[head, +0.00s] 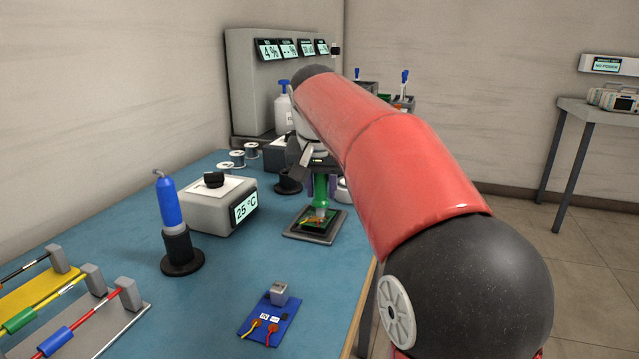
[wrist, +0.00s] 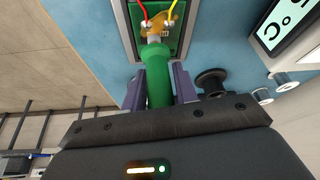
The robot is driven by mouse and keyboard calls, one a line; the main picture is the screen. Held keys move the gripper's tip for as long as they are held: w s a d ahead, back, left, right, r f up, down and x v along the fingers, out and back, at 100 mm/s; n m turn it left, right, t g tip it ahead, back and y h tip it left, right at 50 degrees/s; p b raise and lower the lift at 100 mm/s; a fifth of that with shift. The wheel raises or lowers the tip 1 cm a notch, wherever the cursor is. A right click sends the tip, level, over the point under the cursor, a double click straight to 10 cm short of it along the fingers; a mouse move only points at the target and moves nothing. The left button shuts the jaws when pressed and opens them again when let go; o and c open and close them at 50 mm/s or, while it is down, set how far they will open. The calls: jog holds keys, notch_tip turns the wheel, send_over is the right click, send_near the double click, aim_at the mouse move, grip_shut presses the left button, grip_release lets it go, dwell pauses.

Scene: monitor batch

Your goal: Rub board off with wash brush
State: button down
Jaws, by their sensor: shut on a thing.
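My gripper (head: 320,186) points down over the work table, its two purple-grey fingers shut on the green handle of the wash brush (head: 321,188). The brush is upright, and its pale tip meets the board's surface or hovers just over it. The board (head: 331,217) is small and green and lies in a dark square tray (head: 298,238). An orange-brown smear (head: 311,221) shows on the board. In the wrist view the brush (wrist: 158,75) reaches to the smear (wrist: 157,24) on the board (wrist: 174,46), near red and yellow wires. The tip partly covers the smear.
A 25 °C station (head: 205,206) and a blue iron in a black stand (head: 180,250) are left of the tray. A blue board (head: 258,323) lies in front. Spools (head: 237,158), a white bottle (head: 284,112) and a grey display unit (head: 250,85) are behind.

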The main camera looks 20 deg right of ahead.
jog(key=shift+d+f, duration=0.1)
jog(key=shift+s, duration=0.15)
jog(key=shift+s+a+b, duration=0.4)
jog(key=shift+s+a, duration=0.4)
jog(key=shift+s, duration=0.2)
jog(key=shift+s+a+b, duration=0.45)
jog(key=shift+s+a, duration=0.45)
jog(key=shift+s, duration=0.3)
jog(key=shift+w+a+f, duration=0.1)
jog(key=shift+w+a, duration=0.2)
jog(key=shift+a, duration=0.1)
jog(key=shift+w+d+p, duration=0.55)
jog(key=shift+w+p, duration=0.1)
jog(key=shift+w, duration=0.05)
jog(key=shift+w+d+p, duration=0.5)
jog(key=shift+w+p, duration=0.15)
jog(key=shift+w, duration=0.05)
jog(key=shift+w+d+p, duration=0.7)
jog(key=shift+w+d, duration=0.05)
jog(key=shift+w, duration=0.3)
